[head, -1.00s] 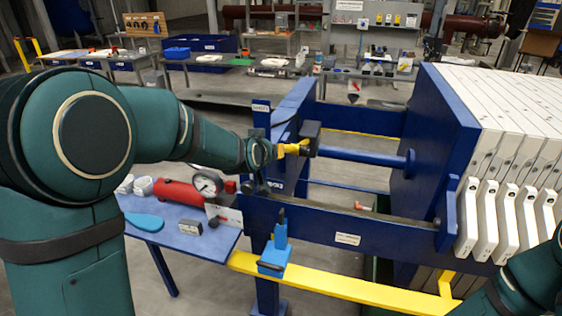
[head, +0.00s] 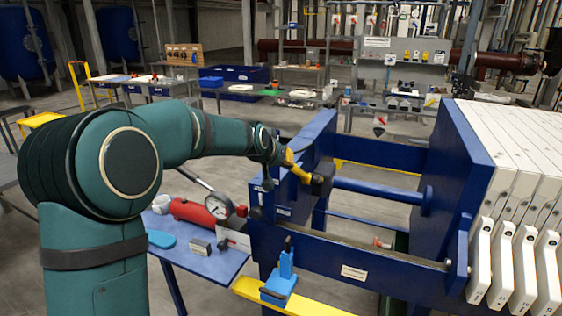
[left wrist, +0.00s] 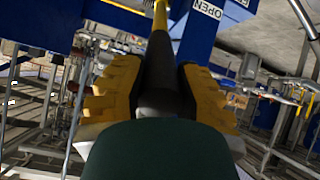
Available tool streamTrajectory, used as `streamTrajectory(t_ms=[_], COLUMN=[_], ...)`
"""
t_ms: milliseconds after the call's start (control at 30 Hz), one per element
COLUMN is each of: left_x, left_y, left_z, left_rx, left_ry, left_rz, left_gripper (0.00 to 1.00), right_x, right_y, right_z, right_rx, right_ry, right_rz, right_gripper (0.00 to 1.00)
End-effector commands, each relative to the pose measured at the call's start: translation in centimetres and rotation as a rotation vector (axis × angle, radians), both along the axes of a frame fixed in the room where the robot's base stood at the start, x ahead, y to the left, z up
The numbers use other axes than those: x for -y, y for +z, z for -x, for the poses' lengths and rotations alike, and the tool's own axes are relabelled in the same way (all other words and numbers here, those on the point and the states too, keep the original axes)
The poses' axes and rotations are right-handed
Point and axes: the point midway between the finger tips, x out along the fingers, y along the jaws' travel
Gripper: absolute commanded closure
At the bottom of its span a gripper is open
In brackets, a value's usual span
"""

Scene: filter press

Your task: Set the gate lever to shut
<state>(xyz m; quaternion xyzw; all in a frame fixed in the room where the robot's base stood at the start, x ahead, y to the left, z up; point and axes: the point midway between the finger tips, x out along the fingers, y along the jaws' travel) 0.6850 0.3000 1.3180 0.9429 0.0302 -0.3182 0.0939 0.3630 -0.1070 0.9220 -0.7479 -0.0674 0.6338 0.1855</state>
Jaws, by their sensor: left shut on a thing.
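The gate lever shows in the left wrist view as a yellow shaft (left wrist: 160,18) with a dark grip (left wrist: 158,75). My left gripper (left wrist: 156,95) has its yellow fingers on both sides of that grip and is shut on it. In the head view my left gripper (head: 299,167) is at the near blue end frame of the press, slanting down to the right, with a dark piece at its tip. Most of the lever is hidden there. My right gripper is out of view.
The blue press frame (head: 330,245) and white filter plates (head: 520,180) fill the right side. A blue side table (head: 195,262) holds a red cylinder (head: 195,211) and a gauge (head: 217,206). A blue clamp-like piece (head: 282,278) is on the yellow rail.

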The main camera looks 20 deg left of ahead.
Motion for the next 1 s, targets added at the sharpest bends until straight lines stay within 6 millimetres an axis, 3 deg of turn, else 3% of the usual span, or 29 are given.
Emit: streamTrajectory(t_ms=[333, 367, 433, 800, 1000], left_x=[0.0, 0.0, 0.0, 0.0, 0.1], left_y=[0.8, 0.8, 0.8, 0.7, 2.2], left_z=[-0.3, -0.3, -0.3, 0.0, 1.9], left_rx=[0.019, 0.020, 0.019, 0.012, 0.015], left_ry=[0.000, 0.000, 0.000, 0.000, -0.002], left_rz=[-0.001, -0.001, -0.001, -0.001, -0.001], left_gripper=[1.00, 0.60, 0.36, 0.34, 0.34], right_x=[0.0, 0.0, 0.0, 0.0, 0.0], right_y=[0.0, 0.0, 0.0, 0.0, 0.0], right_z=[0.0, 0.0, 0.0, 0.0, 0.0], right_rx=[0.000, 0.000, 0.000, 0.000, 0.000], right_ry=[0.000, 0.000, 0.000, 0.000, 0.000], right_rz=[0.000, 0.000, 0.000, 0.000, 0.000], right_gripper=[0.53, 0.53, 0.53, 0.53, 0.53])
